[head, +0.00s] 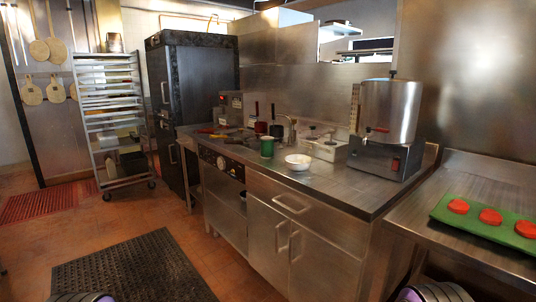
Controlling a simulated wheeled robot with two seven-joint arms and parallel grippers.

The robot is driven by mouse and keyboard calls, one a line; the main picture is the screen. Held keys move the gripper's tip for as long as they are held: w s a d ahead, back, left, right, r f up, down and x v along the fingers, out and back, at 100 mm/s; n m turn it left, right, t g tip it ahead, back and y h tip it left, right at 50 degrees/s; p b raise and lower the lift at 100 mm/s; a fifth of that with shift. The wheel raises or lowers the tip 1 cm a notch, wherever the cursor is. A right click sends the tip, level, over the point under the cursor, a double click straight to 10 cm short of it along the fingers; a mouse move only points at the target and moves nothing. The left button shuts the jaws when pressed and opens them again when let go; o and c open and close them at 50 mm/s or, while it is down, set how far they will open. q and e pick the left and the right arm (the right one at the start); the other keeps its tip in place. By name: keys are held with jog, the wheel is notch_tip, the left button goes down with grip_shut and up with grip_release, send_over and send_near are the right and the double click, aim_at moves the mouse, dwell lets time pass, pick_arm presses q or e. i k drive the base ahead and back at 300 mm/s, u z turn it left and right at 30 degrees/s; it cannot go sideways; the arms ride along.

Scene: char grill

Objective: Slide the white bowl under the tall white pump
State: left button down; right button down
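The white bowl (298,162) sits upright on the steel counter, near the middle of its front half. Just behind it and to the right is a low white pump dispenser (322,147) with small pump heads on top. I cannot clearly make out which part is the tall white pump. The bowl is in front of the dispenser, and whether they touch is not clear. My arms show only as rounded dark and purple parts at the bottom left and bottom right edges. Neither gripper's fingers are in view.
A green cup (267,147) stands left of the bowl. Dark red and black pump bottles (275,127) are behind it. A large steel urn (386,118) stands to the right. The counter (335,181) in front and right of the bowl is clear. A green board (480,228) holds red patties.

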aim_at(298, 164)
jog(key=u, duration=0.75)
jog(key=i, duration=1.7)
jog(key=z, duration=0.9)
jog(key=i, duration=0.7)
jog(key=z, duration=0.8)
